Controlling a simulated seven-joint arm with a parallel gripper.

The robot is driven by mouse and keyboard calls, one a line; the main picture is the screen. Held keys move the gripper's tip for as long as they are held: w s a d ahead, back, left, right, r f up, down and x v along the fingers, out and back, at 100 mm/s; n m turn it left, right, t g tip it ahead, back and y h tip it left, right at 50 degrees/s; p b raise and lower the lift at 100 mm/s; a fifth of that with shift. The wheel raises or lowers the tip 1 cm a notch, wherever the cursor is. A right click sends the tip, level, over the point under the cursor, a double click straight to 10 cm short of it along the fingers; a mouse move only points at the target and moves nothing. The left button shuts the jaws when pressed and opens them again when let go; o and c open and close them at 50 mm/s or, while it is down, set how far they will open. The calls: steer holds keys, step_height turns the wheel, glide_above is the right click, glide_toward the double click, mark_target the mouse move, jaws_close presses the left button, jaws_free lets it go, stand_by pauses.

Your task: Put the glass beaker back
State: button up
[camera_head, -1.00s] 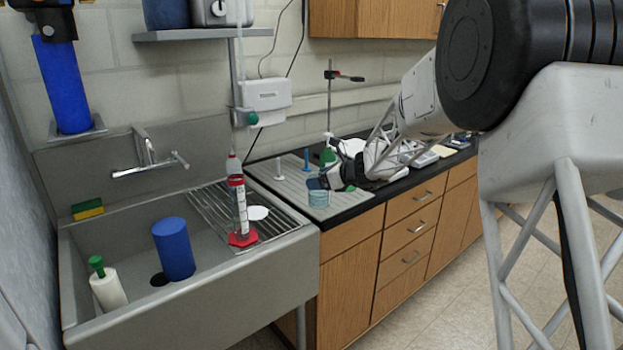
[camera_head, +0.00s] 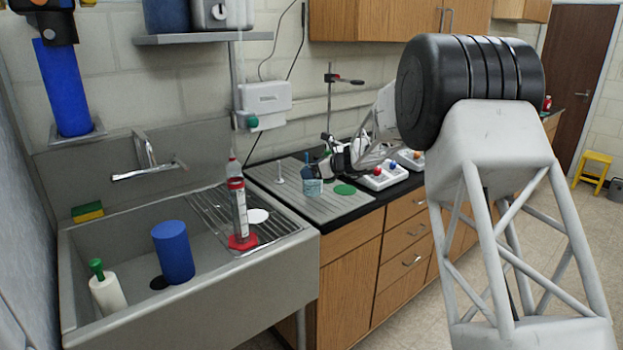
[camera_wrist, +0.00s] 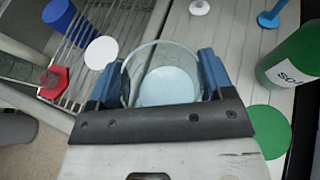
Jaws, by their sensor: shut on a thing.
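My gripper (camera_wrist: 162,80) is shut on the glass beaker (camera_wrist: 162,62), with one blue finger on either side of its wall. The beaker is clear and open at the top, with a pale bottom. In the head view the beaker (camera_head: 313,188) appears upright over the ribbed grey drainboard (camera_head: 335,206) right of the sink; I cannot tell whether its base touches. A green disc (camera_head: 344,189) lies to its right, also visible in the wrist view (camera_wrist: 262,130). A white disc (camera_head: 258,216) lies on the wire rack, also visible in the wrist view (camera_wrist: 100,53).
A red-based cylinder (camera_head: 240,215) stands on the sink rack (camera_head: 213,204). A white peg (camera_head: 279,172), a blue peg (camera_wrist: 272,16) and a green labelled bottle (camera_wrist: 294,56) stand near the beaker. The sink (camera_head: 130,262) holds a blue cylinder (camera_head: 173,250) and a white bottle (camera_head: 107,292).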

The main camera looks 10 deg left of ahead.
steer(key=shift+w+a, duration=0.25)
steer(key=shift+w, duration=0.65)
steer(key=shift+f, duration=0.15)
steer(key=shift+f, duration=1.65)
steer(key=shift+f, duration=0.1)
steer(key=o, duration=1.3)
steer(key=shift+f, duration=0.1)
steer(key=shift+r, duration=0.2)
steer(key=v, duration=1.2)
